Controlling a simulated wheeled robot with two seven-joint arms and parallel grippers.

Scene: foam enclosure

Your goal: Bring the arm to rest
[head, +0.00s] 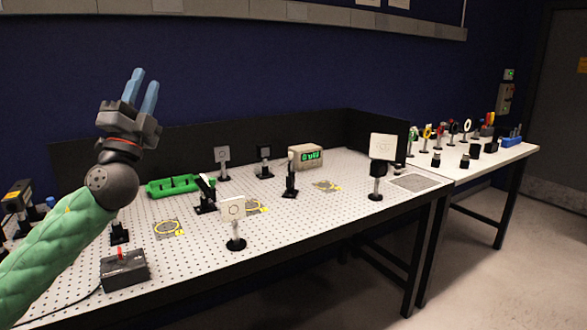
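My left arm comes in from the left in a green padded sleeve. My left gripper (142,92) is raised above the left part of the perforated table, with its two blue fingers pointing up. The fingers stand apart with a gap between them, and nothing shows between them. It touches nothing that I can see. My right arm and gripper are not in the head view.
The perforated table (300,227) carries several post-mounted optics, a green tray (172,186), a display box (305,157) and a switch box (124,270). A white square on a post (383,147) stands right. A second table (462,163) holds more parts. Dark panels edge the back.

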